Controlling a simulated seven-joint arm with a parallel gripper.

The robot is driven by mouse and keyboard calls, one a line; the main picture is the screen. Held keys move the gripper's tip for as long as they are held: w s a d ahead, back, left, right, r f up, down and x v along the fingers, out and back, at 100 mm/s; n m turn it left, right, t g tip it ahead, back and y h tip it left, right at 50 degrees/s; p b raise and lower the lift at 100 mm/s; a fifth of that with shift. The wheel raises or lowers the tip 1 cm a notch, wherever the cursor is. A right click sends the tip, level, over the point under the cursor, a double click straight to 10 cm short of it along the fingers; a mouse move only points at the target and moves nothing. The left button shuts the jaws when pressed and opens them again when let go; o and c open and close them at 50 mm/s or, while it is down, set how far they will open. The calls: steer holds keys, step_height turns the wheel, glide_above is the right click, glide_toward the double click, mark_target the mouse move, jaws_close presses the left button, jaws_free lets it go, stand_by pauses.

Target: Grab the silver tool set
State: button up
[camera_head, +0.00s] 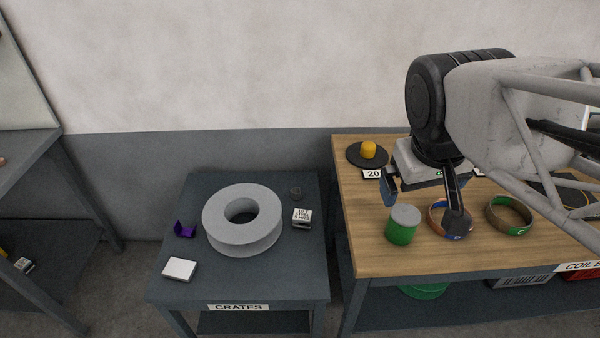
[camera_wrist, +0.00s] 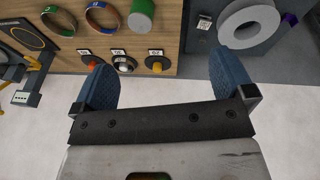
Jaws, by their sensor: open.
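My gripper (camera_head: 422,192) is open and empty, above the left part of the wooden table. Its two blue finger pads spread wide in the wrist view (camera_wrist: 164,82). A small silver round piece (camera_wrist: 123,63) sits on a dark disc at the wooden table's edge in the wrist view, between an orange and a yellow piece; my gripper seems to hide it in the head view. A small silvery box with a printed label (camera_head: 302,218) lies on the crates table, right of the grey ring. I cannot tell which of these is the silver tool set.
The wooden table (camera_head: 350,220) holds a yellow piece (camera_head: 368,150) on a black disc, a green cylinder (camera_head: 402,228) and two copper coils, one here (camera_head: 510,216). The crates table (camera_head: 190,288) holds a big grey ring (camera_head: 242,220), a white box (camera_head: 180,269) and a purple piece (camera_head: 185,230).

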steer(key=w+d+r+n+t+h, duration=0.1)
steer(key=w+n+t+h, duration=0.15)
steer(key=w+n, duration=0.55)
steer(key=n+t, duration=0.8)
steer(key=n, duration=1.6)
glide_above(302, 217)
steer(key=s+a, duration=0.1)
steer(key=s, duration=0.5)
steer(key=f, duration=0.1)
steer(key=shift+y, duration=0.55)
step_height(302, 217, down, 52)
steer(key=shift+w+r, duration=0.15)
steer(key=shift+r, duration=0.1)
steer(key=shift+x, duration=1.3)
